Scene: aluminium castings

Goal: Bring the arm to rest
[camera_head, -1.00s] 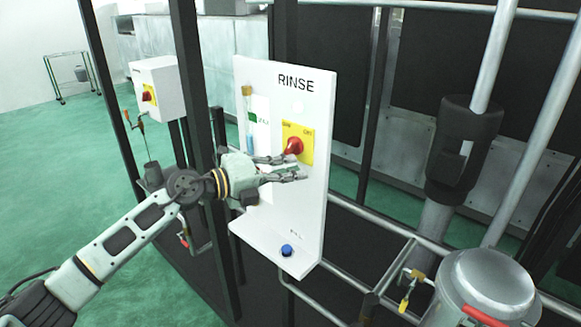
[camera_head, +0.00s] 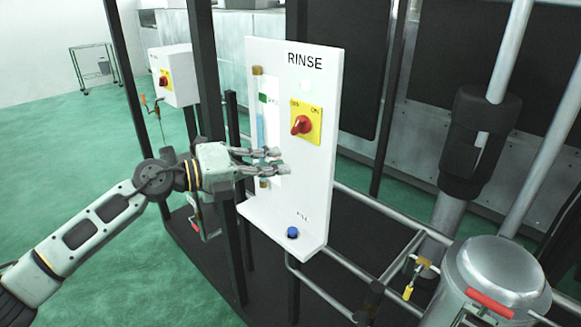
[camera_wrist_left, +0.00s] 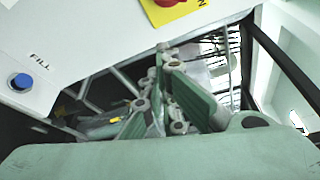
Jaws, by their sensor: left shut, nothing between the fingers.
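My left gripper (camera_head: 282,160) is in front of the white RINSE panel (camera_head: 318,200), to the left of the red knob (camera_head: 301,124) on its yellow plate. The gripper is shut and empty, and it is apart from the knob. In the left wrist view the fingers (camera_wrist_left: 172,85) show in the middle, with the yellow plate's edge (camera_wrist_left: 170,10) above them. My left arm reaches in from the lower left in the head view. My right gripper does not show.
A blue FILL button (camera_head: 293,232) sits on the panel's lower ledge; it also shows in the left wrist view (camera_wrist_left: 21,82). Dark posts (camera_head: 205,75) stand behind the arm. A metal vessel (camera_head: 497,275) and pipes are at the right. Green floor (camera_head: 50,160) is open at left.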

